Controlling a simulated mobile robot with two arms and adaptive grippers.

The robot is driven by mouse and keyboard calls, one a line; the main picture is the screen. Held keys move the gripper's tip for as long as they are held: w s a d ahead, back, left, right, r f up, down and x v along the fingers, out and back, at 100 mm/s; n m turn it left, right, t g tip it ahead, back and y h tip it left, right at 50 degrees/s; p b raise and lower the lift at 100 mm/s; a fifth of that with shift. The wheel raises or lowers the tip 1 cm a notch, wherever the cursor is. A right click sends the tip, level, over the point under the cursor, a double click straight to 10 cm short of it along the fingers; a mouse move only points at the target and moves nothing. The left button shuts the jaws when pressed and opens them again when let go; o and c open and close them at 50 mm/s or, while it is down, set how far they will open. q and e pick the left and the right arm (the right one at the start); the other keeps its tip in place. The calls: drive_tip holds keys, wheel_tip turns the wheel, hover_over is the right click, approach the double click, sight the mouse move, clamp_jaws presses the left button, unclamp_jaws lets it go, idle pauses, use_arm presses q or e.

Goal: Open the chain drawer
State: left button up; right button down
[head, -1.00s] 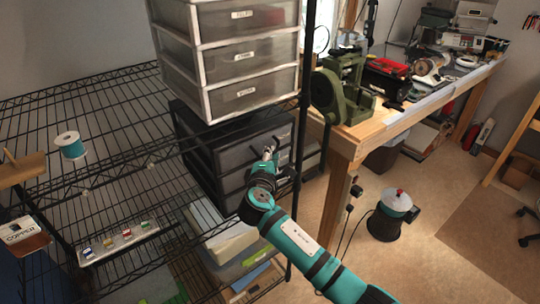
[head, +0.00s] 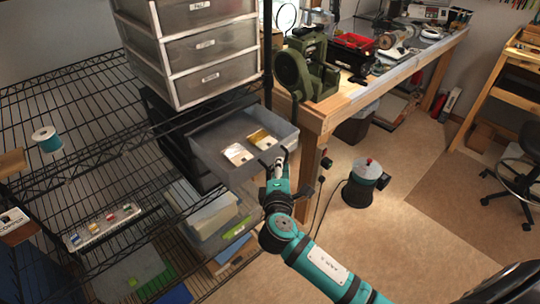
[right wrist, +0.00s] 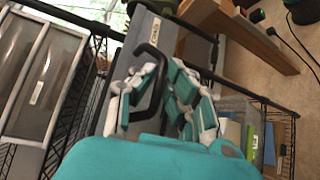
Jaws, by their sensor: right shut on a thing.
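The pulled-out drawer (head: 238,122) is a grey translucent box. It juts out of the black drawer unit (head: 168,135) on the wire rack, with two small packs (head: 238,154) lying inside. My right gripper (head: 275,170) is at the drawer's front. In the right wrist view, its white and teal fingers (right wrist: 160,95) are closed around the black bar handle (right wrist: 152,55). A small label on the drawer front is too blurred to read surely. My left gripper is not in view.
White-framed drawers (head: 205,52) stand above the black unit. A wooden workbench (head: 340,100) with a green machine (head: 308,68) is to the right. Clear bins (head: 205,215) sit below the drawer.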

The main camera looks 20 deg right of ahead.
drive_tip(key=shift+s+d, duration=0.25)
drive_tip(key=shift+s, duration=0.4)
drive_tip(key=c, duration=1.4)
unclamp_jaws()
drive_tip(key=v, duration=1.2)
